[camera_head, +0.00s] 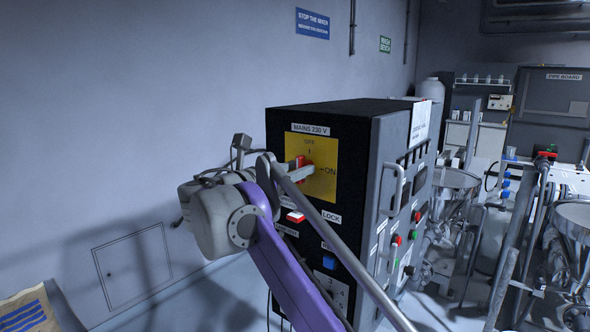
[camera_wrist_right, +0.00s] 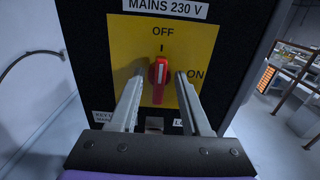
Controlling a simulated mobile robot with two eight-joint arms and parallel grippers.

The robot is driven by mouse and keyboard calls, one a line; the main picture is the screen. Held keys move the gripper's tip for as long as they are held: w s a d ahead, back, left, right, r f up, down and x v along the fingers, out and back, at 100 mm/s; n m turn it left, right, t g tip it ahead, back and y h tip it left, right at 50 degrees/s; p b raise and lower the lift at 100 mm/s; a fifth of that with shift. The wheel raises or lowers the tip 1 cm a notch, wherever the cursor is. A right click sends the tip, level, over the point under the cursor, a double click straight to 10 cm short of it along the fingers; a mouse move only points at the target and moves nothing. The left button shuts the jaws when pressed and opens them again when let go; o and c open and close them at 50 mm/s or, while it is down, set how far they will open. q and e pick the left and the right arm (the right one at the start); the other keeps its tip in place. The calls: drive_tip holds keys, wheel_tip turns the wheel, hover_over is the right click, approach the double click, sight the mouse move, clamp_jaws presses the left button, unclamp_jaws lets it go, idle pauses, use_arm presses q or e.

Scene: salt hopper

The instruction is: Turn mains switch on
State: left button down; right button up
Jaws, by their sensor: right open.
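The mains switch is a red knob (camera_head: 301,162) on a yellow plate (camera_head: 323,183) at the top of the dark cabinet's front. My right gripper (camera_wrist_right: 159,80) is open, with one finger on each side of the knob. I cannot tell whether either finger touches it. In the head view my right gripper (camera_head: 304,168) reaches the plate from the left and partly hides the knob. My left gripper is not in view.
The dark cabinet (camera_head: 345,115) has a blue button (camera_head: 328,262), a red-and-white switch (camera_head: 296,217) and a LOCK label below the plate. Its right side carries handles and coloured buttons. Steel hoppers (camera_head: 455,180) stand to the right.

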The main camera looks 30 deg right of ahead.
clamp_jaws()
